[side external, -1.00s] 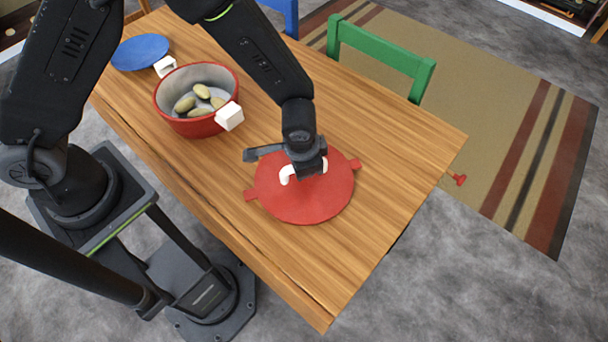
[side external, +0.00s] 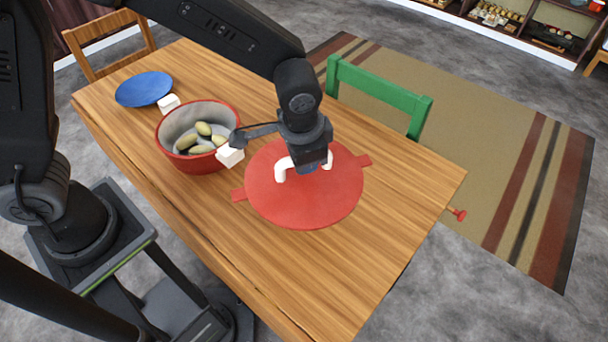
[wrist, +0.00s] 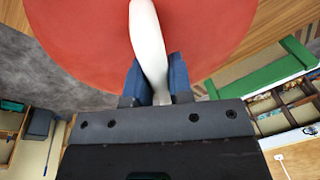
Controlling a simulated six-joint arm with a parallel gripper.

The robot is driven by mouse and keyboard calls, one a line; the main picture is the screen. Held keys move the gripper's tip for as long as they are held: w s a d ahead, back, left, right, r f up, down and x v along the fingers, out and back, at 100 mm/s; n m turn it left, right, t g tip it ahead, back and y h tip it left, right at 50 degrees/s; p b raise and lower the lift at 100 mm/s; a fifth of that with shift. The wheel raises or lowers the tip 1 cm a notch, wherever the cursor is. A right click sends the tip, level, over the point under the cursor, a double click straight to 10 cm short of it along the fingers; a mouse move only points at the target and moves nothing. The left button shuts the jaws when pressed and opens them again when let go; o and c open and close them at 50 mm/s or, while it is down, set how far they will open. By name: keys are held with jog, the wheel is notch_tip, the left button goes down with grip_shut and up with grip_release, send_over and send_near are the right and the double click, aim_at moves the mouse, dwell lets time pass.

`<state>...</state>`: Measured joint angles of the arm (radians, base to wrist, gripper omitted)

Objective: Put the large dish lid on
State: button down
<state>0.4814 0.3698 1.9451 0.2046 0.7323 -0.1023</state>
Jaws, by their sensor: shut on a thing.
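The large lid (side external: 265,200) is a red disc with two side tabs and a white arched handle (side external: 281,170). My gripper (side external: 312,166) is shut on that handle. In the wrist view the blue fingers (wrist: 157,90) stand on both sides of the white handle (wrist: 147,40), with the red lid (wrist: 80,40) beyond. The lid appears raised above the table, to the right of the dish; the exact gap is hard to tell. The dish (side external: 190,164) is a round red pot with a grey inside and white handles. It is uncovered and holds several greenish-tan potato-like pieces.
The wooden table (side external: 330,275) is bare in front of and right of the lid. A blue plate (side external: 143,88) lies behind the dish. A green chair (side external: 380,88) stands at the far edge and a wooden chair (side external: 105,42) at the left end.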

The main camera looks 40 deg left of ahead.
jog(key=shift+n, duration=0.3)
jog(key=r, duration=0.5)
jog(key=shift+w+a+r, duration=0.15)
jog(key=shift+a+r, duration=0.25)
jog(key=s+a+n+g+h, duration=0.15)
jog(key=a+n+g, duration=0.25)
jog(key=a+n, duration=2.9)
notch_tip(320, 180, down, 9)
jog(key=a+m, duration=0.1)
jog(key=a, duration=0.1)
jog(key=shift+m, duration=0.3)
jog(key=shift+d+f+y, duration=0.1)
jog(key=shift+f+y, duration=0.15)
jog(key=shift+f, duration=0.1)
jog(key=shift+f, duration=0.8)
jog(key=shift+f, duration=0.7)
